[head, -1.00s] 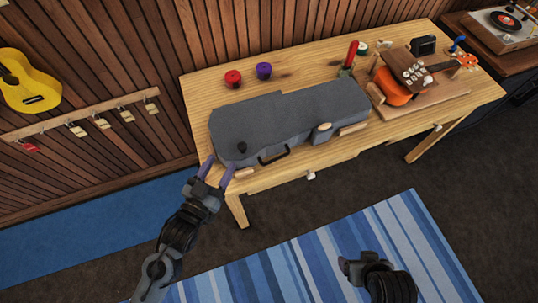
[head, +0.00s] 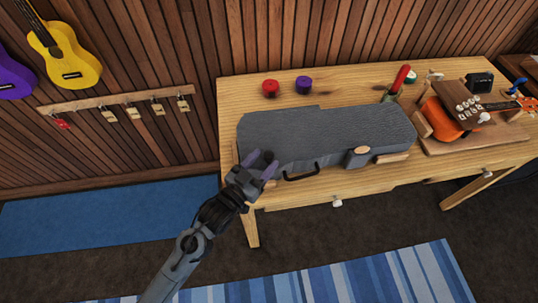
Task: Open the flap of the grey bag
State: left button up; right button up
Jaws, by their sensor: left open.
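The grey bag (head: 330,133) lies closed on the wooden table in the head view, shaped like an instrument case. A dark handle (head: 301,174) and a latch-like piece with a tan top (head: 361,153) are on its front side. My left gripper (head: 262,163) is open at the bag's left front end, with its purple fingers on either side of a small dark knob (head: 267,157). I cannot tell whether the fingers touch it. My right gripper is out of view.
The table (head: 228,100) also holds a red spool (head: 270,88), a purple spool (head: 304,85) and an orange ukulele (head: 455,118) on a wooden stand at the right. Padlocks hang on a wall rail (head: 120,104).

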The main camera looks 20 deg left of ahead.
aim_at(266, 159)
pick_arm(q)
jog(key=shift+x, duration=1.65)
grip_shut()
